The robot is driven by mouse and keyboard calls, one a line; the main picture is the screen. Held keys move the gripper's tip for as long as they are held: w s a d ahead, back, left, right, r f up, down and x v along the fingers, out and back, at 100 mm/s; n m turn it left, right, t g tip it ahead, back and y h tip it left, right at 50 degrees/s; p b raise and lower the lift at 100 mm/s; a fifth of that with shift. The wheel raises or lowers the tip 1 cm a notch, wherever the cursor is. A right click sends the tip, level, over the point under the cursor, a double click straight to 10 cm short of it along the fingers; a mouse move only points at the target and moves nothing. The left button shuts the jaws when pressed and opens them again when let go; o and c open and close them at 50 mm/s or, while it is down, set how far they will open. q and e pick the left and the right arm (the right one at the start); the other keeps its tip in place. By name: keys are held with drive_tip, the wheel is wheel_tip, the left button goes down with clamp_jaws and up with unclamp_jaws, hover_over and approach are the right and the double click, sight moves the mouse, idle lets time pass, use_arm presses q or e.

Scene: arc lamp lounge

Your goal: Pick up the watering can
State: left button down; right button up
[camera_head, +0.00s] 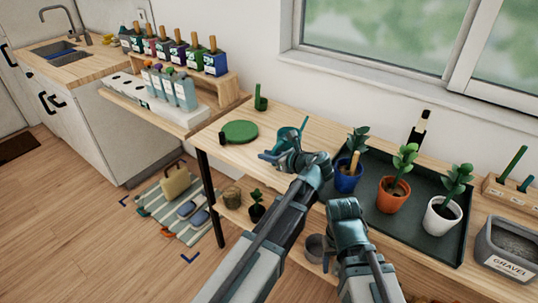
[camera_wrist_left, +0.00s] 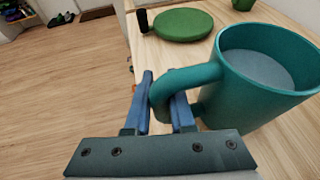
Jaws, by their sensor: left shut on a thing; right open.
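The teal watering can (camera_head: 284,139) is on the left half of the wooden bench, partly hidden behind my left gripper (camera_head: 297,158). In the left wrist view the can (camera_wrist_left: 250,100) looks upright, with its round open top showing a grey-blue surface inside. My left gripper's two blue fingers (camera_wrist_left: 163,98) are shut on the can's curved handle, one on each side. I cannot tell whether the can's base touches the bench. My right gripper (camera_head: 346,207) is open and empty, in front of the bench's front edge; its fingertips are hard to make out.
A green round pan or lid (camera_head: 239,131) lies left of the can. A dark tray (camera_head: 417,224) to the right holds plants in a blue pot (camera_head: 347,181), an orange pot (camera_head: 393,199) and a white pot (camera_head: 441,220). A gravel bin (camera_head: 507,248) stands at far right.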

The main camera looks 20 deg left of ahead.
wheel_tip(320, 180, up, 9)
drive_tip(key=p, duration=0.7)
drive_tip(key=shift+f+p, duration=0.2)
drive_tip(key=shift+p, duration=0.2)
drive_tip(key=shift+c, duration=0.5)
drive_tip(key=shift+a, duration=0.1)
